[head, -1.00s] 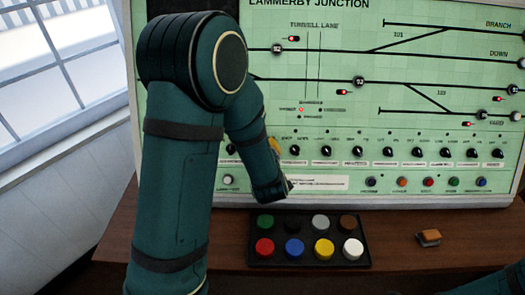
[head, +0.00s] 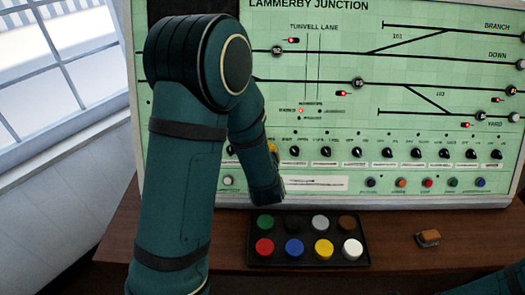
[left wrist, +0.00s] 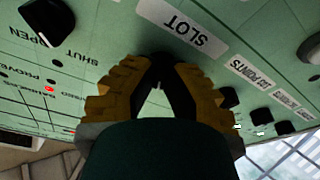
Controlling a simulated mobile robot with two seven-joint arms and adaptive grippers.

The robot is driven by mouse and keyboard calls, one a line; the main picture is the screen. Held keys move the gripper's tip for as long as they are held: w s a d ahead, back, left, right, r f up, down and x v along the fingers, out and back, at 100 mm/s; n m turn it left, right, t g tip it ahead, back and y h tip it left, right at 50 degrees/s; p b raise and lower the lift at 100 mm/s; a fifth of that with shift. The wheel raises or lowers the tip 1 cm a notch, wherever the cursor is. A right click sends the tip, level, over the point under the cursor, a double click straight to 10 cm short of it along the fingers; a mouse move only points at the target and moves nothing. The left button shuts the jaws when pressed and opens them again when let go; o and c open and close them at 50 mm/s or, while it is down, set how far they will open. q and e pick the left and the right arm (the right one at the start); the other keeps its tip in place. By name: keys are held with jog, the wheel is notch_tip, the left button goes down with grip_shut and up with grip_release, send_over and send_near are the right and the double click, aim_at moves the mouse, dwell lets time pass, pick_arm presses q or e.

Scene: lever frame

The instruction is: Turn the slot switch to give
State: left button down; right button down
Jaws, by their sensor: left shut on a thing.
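My left gripper (left wrist: 158,85) has its yellow fingers closed around the slot switch on the green panel, beside the label SLOT (left wrist: 180,28) in the left wrist view. The fingers hide most of the switch, so its pointer direction and its position markings cannot be read. In the head view my left arm reaches the panel's knob row, where only a little yellow of the left gripper (head: 272,149) shows past the wrist. My right gripper is not in view.
A black knob (left wrist: 46,22) marked OPEN and SHUT stands close by in the left wrist view. More knobs (head: 357,152) line the panel to the right. A tray (head: 309,265) of coloured caps and a small brown block (head: 428,238) lie on the desk below.

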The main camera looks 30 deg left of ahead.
pick_arm(q)
jog(key=m+t+h+p, duration=0.1)
jog(key=m, duration=0.5)
jog(key=shift+r, duration=0.1)
jog(key=m+h+p, duration=0.1)
jog(key=m+p, duration=0.1)
jog(key=m, duration=0.4)
jog(key=shift+w, duration=0.15)
jog(key=shift+m, duration=0.4)
jog(key=c, duration=1.1)
grip_release()
jog(key=shift+o, duration=0.4)
jog(key=shift+r, duration=4.95)
jog(key=shift+f, duration=0.1)
